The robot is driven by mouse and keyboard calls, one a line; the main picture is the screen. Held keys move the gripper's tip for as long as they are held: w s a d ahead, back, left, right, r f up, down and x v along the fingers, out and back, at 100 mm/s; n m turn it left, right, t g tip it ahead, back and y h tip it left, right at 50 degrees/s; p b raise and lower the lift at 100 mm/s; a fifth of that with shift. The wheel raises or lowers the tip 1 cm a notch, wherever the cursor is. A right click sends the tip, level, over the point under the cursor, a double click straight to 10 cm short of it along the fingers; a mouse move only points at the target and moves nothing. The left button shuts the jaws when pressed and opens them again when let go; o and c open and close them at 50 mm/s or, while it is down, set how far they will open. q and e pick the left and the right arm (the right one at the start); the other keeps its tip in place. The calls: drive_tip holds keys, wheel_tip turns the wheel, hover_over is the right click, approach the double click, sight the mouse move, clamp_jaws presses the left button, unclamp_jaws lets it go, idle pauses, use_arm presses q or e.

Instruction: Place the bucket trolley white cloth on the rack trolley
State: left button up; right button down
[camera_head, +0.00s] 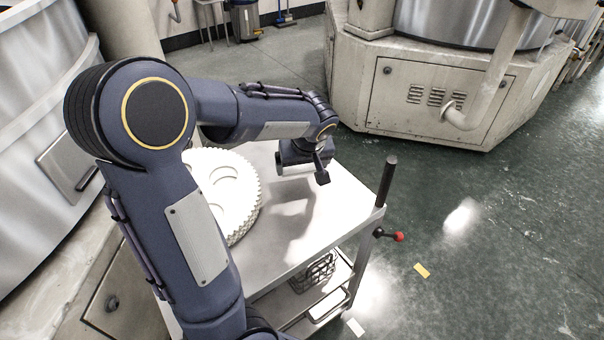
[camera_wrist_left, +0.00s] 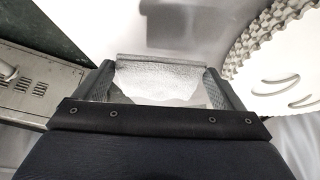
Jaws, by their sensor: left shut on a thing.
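My left gripper (camera_head: 321,172) reaches over the far part of a steel-topped trolley (camera_head: 325,215), which I take to be the rack trolley. In the left wrist view the gripper (camera_wrist_left: 160,85) is shut on a whitish, rough-textured cloth (camera_wrist_left: 158,78) that spans between its two fingers. The cloth does not show clearly in the head view, where the gripper hides it. I cannot tell whether the cloth touches the trolley top. My right gripper is not in view.
White toothed discs (camera_head: 228,190) are stacked on the trolley's left side, partly behind my arm. The top's right side is bare. An upright post with a red knob (camera_head: 398,237) stands at the right corner. A wire basket (camera_head: 314,274) sits below. A large machine (camera_head: 430,95) stands behind.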

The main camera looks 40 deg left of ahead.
sight(302, 184)
use_arm(q)
drive_tip(key=shift+w+a+f, duration=0.3)
drive_tip(key=shift+f, duration=0.25)
drive_tip(key=shift+w+a+f, duration=0.25)
drive_tip(key=shift+a+f, duration=0.05)
drive_tip(key=shift+f, duration=0.2)
drive_tip(key=shift+w+a+f, duration=0.1)
drive_tip(key=shift+w+f, duration=0.05)
drive_tip(key=shift+f, duration=1.5)
drive_tip(key=shift+f+b, duration=0.1)
drive_tip(key=shift+b, duration=0.25)
drive_tip(key=shift+f, duration=0.1)
drive_tip(key=o, duration=0.7)
